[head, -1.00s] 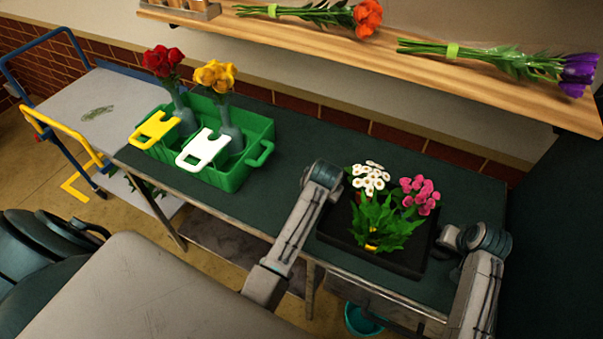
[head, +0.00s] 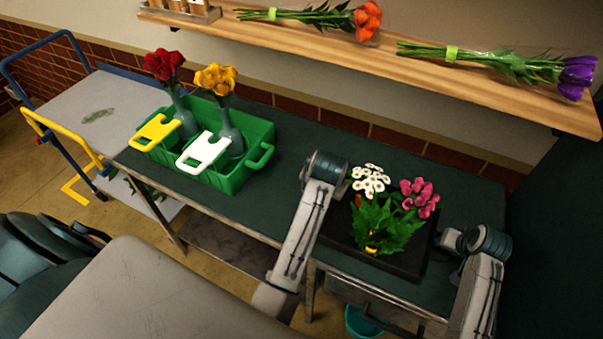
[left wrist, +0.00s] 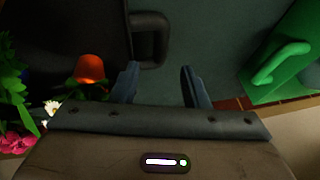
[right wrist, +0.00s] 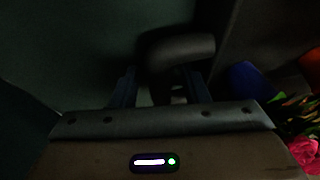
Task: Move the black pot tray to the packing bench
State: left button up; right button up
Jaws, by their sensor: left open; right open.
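The black pot tray (head: 400,263) lies on the dark green bench top, holding potted white, pink and orange-yellow flowers with green leaves. In the left wrist view, my left gripper (left wrist: 159,84) is open, with the tray's black side handle (left wrist: 150,40) just ahead of the fingers, nearer the left finger. In the right wrist view, my right gripper (right wrist: 160,90) is open at the tray's other handle (right wrist: 180,50). That handle lies ahead of and partly between the fingers; contact cannot be told in the dark. In the head view, the fingertips are hidden by the wrists.
A green crate (head: 240,179) with red and yellow flowers in vases stands left on the bench. A blue-framed cart (head: 105,120) is beyond it. A wooden shelf (head: 400,65) with bouquets runs above. The bench between crate and tray is clear.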

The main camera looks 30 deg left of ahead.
pick_arm(q)
jog(key=shift+v, duration=0.95)
jog(key=shift+s+r, duration=0.1)
jog(key=shift+r, duration=0.05)
pick_arm(e)
jog(key=shift+r, duration=0.15)
jog(key=v, duration=1.1)
jog(key=shift+r, duration=0.35)
jog(key=shift+s, duration=0.1)
